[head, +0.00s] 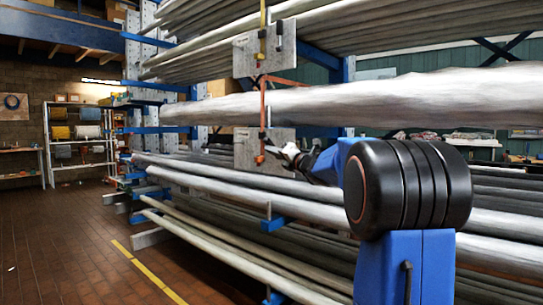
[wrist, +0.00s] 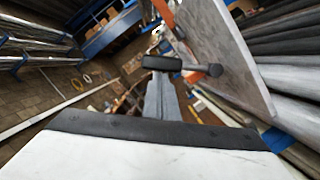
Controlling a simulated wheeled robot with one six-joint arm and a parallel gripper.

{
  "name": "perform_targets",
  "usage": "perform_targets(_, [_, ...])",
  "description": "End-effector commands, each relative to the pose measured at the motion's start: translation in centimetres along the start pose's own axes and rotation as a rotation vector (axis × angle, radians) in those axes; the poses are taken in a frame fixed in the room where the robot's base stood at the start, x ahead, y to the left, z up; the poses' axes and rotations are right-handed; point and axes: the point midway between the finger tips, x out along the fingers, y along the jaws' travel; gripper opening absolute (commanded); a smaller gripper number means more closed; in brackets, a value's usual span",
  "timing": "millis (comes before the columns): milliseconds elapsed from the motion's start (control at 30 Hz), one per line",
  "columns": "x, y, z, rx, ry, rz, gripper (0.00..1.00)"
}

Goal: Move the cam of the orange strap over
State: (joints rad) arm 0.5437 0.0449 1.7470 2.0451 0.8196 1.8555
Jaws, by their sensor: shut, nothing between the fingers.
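The orange strap (head: 263,104) hangs down in front of the thick pale pole to the lower grey plate. Its edge also shows at the top of the wrist view (wrist: 164,12). A dark lever with a round knob, apparently the cam (wrist: 182,65), lies across the wrist view beside the plate (wrist: 228,55). My gripper (head: 286,150) is at the right part of the lower plate (head: 246,160) in the head view. In the wrist view my gripper (wrist: 162,80) is shut and empty, its tips right at the lever. I cannot tell whether they touch it.
The thick pale pole (head: 390,97) and more long poles (head: 250,187) lie on a blue-armed rack. An upper grey plate (head: 247,55) has a yellow strap (head: 263,14). The brown floor (head: 60,245) at left is open, with a yellow line.

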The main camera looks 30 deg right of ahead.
Motion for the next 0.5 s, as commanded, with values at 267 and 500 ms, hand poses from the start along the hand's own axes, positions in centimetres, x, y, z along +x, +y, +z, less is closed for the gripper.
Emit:
perform_targets(267, [0.5,0.6,2.1,0.211,-0.002,-0.053,0.00])
perform_targets(500, [0.9,0.6,3.5,0.294,-0.001,-0.074,0.00])
